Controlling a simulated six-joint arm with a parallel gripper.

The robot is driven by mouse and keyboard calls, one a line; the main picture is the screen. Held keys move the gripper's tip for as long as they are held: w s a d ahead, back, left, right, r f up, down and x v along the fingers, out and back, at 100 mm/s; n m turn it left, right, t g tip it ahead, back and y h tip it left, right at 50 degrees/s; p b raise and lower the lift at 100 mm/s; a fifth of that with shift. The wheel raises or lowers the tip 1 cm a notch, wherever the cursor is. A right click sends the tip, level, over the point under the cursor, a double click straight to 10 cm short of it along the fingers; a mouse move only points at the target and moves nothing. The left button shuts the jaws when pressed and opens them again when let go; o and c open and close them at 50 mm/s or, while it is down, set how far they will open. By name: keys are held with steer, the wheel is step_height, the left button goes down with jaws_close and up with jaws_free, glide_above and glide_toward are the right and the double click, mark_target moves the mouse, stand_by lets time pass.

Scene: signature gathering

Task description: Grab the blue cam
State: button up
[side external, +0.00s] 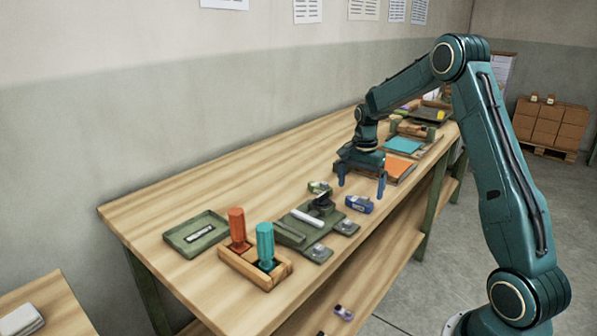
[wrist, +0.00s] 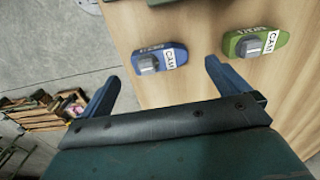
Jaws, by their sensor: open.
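The blue cam (side external: 359,204) lies on the wooden table, near its front edge. In the wrist view the blue cam (wrist: 160,57) has a grey block on top and a white label reading "CAM". My gripper (side external: 363,188) is open and empty above the table, close to the blue cam and apart from it. In the wrist view its two blue fingers (wrist: 163,78) are spread wide, with the blue cam beyond the tips, between them. A green cam (wrist: 256,40) with a similar label lies to the right in the wrist view; it also shows in the side view (side external: 318,187).
A green fixture (side external: 290,232) with a white roll stands left of the blue cam. A wooden block holds an orange handle (side external: 238,228) and a teal handle (side external: 265,243). A green tray (side external: 196,233) is further left. An orange folder (side external: 400,168) lies behind my gripper.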

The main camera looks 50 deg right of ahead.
mark_target(359, 200)
steer(key=shift+f, duration=2.3)
steer(key=c, duration=1.3)
steer(key=shift+r, duration=0.15)
step_height(359, 200, up, 20)
steer(key=shift+f, duration=0.1)
